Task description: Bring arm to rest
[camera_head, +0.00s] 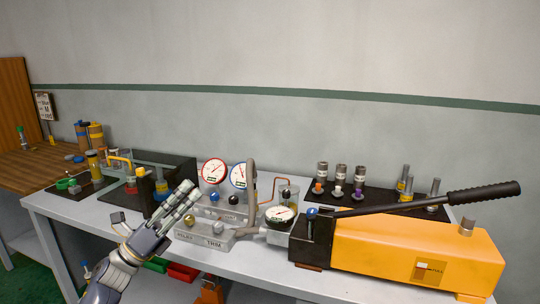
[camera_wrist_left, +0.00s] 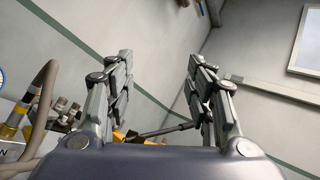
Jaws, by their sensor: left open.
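My left gripper (camera_head: 184,203) reaches in from the bottom left in the head view. Its fingers point up and to the right, above the front part of the grey table (camera_head: 50,208). In the left wrist view its two fingers (camera_wrist_left: 158,90) stand well apart, with nothing between them but the wall and some bench items behind. The gripper is open and empty. My right gripper does not show in either view.
A yellow hand pump (camera_head: 400,251) with a long black lever fills the table's right side. Pressure gauges (camera_head: 214,171) and a grey hose (camera_head: 251,190) stand just right of the gripper. A black mat (camera_head: 375,199) holds several fittings. A wooden bench (camera_head: 30,165) is far left.

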